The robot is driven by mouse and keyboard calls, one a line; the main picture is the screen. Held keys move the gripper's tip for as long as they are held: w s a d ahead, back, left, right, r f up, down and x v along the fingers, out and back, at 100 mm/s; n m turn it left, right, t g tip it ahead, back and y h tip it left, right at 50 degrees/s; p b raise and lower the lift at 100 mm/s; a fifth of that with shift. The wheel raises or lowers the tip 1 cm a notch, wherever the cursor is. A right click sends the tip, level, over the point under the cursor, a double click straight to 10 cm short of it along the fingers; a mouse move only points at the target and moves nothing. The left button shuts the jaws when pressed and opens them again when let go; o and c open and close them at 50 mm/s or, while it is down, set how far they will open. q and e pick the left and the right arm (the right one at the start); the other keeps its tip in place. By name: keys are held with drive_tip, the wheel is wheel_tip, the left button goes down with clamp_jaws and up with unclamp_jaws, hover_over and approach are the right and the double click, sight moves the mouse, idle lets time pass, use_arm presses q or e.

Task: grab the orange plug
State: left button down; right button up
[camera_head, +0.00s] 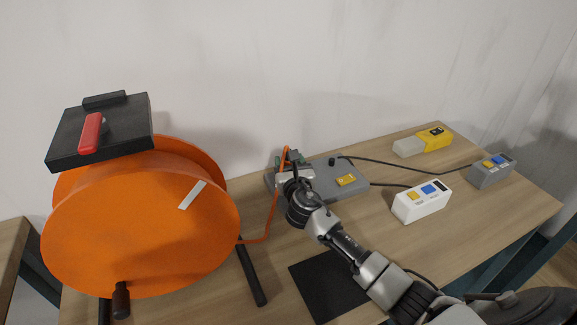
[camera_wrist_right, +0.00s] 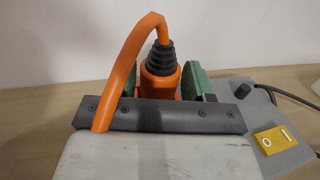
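The orange plug (camera_wrist_right: 160,77) stands upright at the grey switch box (camera_wrist_right: 262,105), its orange cable bending up and over toward the camera in the right wrist view. My right gripper (camera_wrist_right: 160,85) has its green finger pads on both sides of the plug, with the plug between them. Whether both pads press on it is hard to tell, as my gripper's body hides the lower part. In the head view my right gripper (camera_head: 292,160) is at the left end of the grey box (camera_head: 320,185). My left gripper is not in view.
A large orange cable reel (camera_head: 140,225) stands on the left of the wooden table (camera_head: 480,215). A white box (camera_head: 421,203), a grey box (camera_head: 491,172) and a yellow device (camera_head: 432,140) are to the right. A black mat (camera_head: 325,285) lies in front.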

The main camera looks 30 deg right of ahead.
drive_tip(key=c, duration=0.6)
drive_tip(key=shift+r, duration=0.15)
